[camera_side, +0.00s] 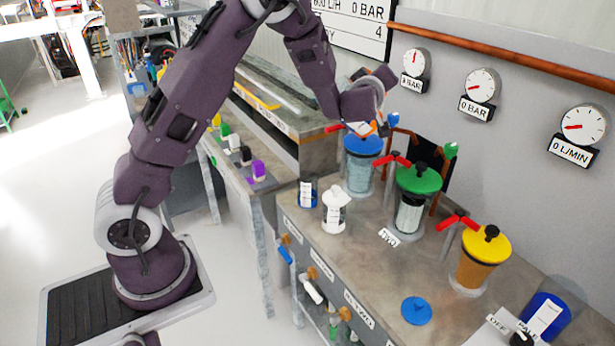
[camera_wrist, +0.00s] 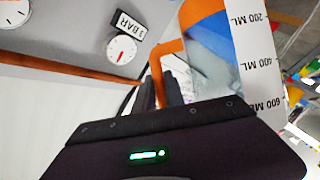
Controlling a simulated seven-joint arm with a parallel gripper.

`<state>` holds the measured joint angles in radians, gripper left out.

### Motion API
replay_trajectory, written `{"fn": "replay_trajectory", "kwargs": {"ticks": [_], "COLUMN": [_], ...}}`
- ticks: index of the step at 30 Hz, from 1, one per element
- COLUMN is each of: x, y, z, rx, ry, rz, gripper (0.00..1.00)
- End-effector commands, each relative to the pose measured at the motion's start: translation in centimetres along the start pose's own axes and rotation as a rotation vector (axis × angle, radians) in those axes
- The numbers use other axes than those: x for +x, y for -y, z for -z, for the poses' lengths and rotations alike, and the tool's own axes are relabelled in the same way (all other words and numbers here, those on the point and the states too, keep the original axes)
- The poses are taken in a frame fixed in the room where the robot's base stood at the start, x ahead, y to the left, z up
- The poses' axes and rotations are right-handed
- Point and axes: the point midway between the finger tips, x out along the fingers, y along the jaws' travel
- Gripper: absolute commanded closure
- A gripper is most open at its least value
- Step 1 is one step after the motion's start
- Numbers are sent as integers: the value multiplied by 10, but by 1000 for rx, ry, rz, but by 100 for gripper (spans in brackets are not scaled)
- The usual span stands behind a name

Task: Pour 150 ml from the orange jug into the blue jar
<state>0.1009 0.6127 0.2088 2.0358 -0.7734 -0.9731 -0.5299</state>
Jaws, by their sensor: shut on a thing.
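My gripper (camera_wrist: 165,95) is shut on the orange handle (camera_wrist: 156,65) of the jug. The jug fills the upper right of the wrist view, with an orange rim (camera_wrist: 198,14) and a white scale strip (camera_wrist: 258,60) marked in ML; it looks tilted there. In the side view my gripper is above the back of the bench, and only small orange and white parts of the jug (camera_side: 372,127) show. Just below stands a clear jar with a blue top (camera_side: 362,145). A small jar with blue on it (camera_side: 308,192) stands to the left.
A white-topped jar (camera_side: 335,210), a green-topped jar (camera_side: 418,180) and a yellow-topped jar (camera_side: 487,245) stand nearby. A loose blue disc (camera_side: 416,310) lies on the bench (camera_side: 375,275). A blue container (camera_side: 545,315) is at the right. Gauges (camera_side: 483,86) hang on the wall.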

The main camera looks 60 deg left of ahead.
Motion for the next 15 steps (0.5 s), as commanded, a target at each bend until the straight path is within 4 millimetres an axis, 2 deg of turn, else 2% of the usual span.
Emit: {"fn": "replay_trajectory", "kwargs": {"ticks": [15], "x": [-3], "y": [-3], "z": [9], "rx": [-52], "ry": [-13], "rz": [-23], "gripper": [100]}}
